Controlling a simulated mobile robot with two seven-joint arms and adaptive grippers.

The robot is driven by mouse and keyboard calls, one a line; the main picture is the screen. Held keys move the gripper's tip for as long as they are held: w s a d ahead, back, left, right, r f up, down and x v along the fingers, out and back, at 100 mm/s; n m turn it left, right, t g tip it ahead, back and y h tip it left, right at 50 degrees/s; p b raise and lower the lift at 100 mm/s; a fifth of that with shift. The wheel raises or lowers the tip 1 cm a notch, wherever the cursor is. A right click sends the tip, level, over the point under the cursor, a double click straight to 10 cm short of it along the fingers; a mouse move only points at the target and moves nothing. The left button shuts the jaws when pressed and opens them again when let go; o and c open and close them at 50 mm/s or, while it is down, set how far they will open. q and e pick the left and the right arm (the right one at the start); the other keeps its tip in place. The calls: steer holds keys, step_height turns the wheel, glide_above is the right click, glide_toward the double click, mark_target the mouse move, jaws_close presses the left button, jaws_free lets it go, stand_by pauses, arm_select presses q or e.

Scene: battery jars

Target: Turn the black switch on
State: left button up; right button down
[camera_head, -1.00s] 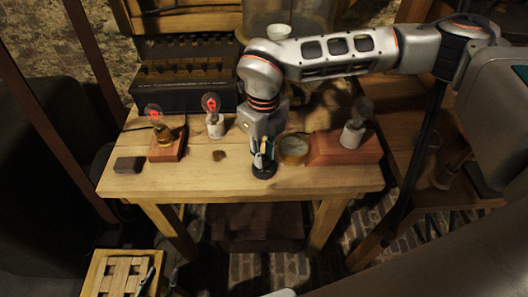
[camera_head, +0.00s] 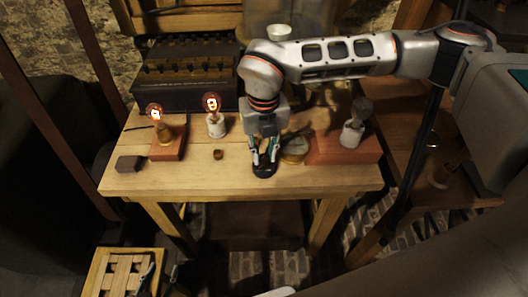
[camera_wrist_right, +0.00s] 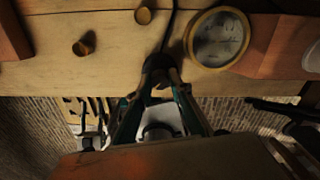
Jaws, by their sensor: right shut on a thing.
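The black switch (camera_head: 263,171) stands near the front middle of the wooden table, with a dark round base. My right gripper (camera_head: 265,160) points down from above, its fingers shut on the upper part of the switch. In the right wrist view the fingers (camera_wrist_right: 160,82) close on the dark switch (camera_wrist_right: 157,64), and a black cable runs away from it. The fingers hide much of the switch, so its lever position cannot be told. My left gripper (camera_head: 148,272) is low at the bottom left, over a woven stool; its opening is unclear.
Two bulbs glow, one on a red-brown block (camera_head: 168,150) and one in a white holder (camera_head: 216,126). A round brass gauge (camera_head: 294,150) sits close right of my right gripper. An unlit bulb (camera_head: 360,108) stands on a wooden base (camera_head: 330,150). A small dark block (camera_head: 130,164) lies left.

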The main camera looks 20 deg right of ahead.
mark_target(264, 156)
stand_by(0.3)
steer(key=c, duration=1.8)
jaws_free()
step_height(264, 156, up, 12)
steer(key=shift+r, duration=0.1)
